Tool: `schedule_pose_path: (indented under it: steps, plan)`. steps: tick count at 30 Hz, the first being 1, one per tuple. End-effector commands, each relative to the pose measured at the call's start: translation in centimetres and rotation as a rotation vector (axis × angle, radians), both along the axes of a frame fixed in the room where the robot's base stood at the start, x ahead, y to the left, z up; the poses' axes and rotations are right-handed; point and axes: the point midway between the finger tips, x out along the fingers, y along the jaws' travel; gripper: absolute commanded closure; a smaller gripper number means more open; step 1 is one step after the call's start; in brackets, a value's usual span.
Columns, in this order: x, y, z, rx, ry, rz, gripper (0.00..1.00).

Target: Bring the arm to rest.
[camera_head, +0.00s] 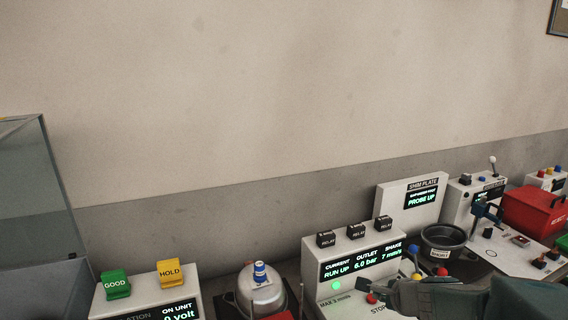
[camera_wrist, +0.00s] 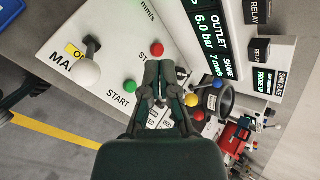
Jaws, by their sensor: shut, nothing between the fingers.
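I cannot tell whether the fingertips touch the panel. In the head view my dark green arm reaches in from the lower right, and my gripper (camera_head: 392,290) is in front of the run display box (camera_head: 312,262), which reads "RUN UP", 6.0 bar and 7 mm/s. A green lamp (camera_head: 336,285) is lit on that box.
A black bowl (camera_head: 443,240) stands right of the display box. Green GOOD (camera_head: 116,284) and yellow HOLD (camera_head: 171,272) blocks sit on the left box.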

Motion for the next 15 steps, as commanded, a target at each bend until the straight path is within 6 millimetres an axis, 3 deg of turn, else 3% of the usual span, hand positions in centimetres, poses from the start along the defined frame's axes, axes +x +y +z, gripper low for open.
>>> schedule_pose_path:
  steps: [6,15]
  plan:
    - [-4.2,5.4,3.7,-0.232,-0.051,0.371,1.0]
    - [-11.6,9.3,6.0,-0.582,-0.068,0.821,1.0]
